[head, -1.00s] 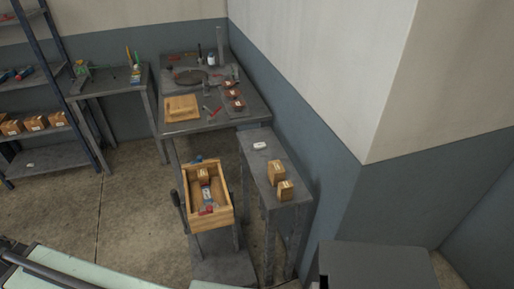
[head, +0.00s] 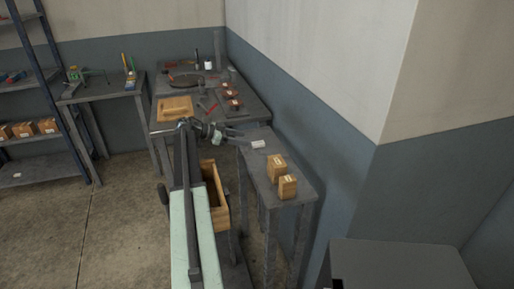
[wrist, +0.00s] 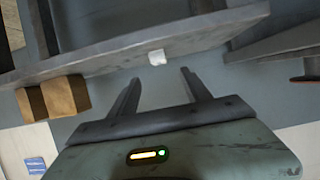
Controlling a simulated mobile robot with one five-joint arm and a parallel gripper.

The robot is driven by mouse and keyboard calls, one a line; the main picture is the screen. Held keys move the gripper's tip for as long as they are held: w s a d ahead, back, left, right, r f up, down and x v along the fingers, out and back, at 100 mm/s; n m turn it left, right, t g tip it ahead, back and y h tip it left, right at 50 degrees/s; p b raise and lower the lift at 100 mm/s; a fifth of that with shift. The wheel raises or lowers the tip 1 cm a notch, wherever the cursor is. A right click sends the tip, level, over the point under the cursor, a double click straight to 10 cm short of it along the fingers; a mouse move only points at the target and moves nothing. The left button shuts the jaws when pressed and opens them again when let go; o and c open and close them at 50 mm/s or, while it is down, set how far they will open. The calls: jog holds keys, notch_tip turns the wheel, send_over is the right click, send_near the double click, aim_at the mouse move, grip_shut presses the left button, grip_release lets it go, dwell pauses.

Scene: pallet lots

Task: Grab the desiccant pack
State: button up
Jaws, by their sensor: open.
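The small white desiccant pack (head: 258,143) lies on the far end of the narrow grey table (head: 262,165). It also shows in the wrist view (wrist: 157,57), just beyond and between my fingertips. My gripper (head: 240,136) is open and empty, reaching in from the left, close to the pack. In the wrist view my gripper (wrist: 160,73) has its two fingers spread, with the pack past the tips. I cannot tell whether a finger touches the pack.
Two cardboard boxes (head: 277,166) (head: 288,186) stand nearer on the same table; they also show in the wrist view (wrist: 66,95). A wooden crate (head: 222,205) is partly hidden by my arm. The cluttered workbench (head: 190,125) is behind; a wall (head: 310,160) runs along the right.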

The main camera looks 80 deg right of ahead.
aim_at(256, 143)
jog(key=shift+b+x, duration=0.4)
jog(key=shift+x, duration=0.8)
jog(key=s+f+b, duration=0.1)
jog(key=s+d+f, duration=0.1)
jog(key=s+b, duration=0.1)
jog(key=shift+s+d+f+b, duration=0.1)
jog(key=shift+d+f+b, duration=0.2)
jog(key=shift+f, duration=0.1)
jog(key=shift+s+d, duration=0.15)
jog(key=shift+s, duration=0.15)
grip_shut()
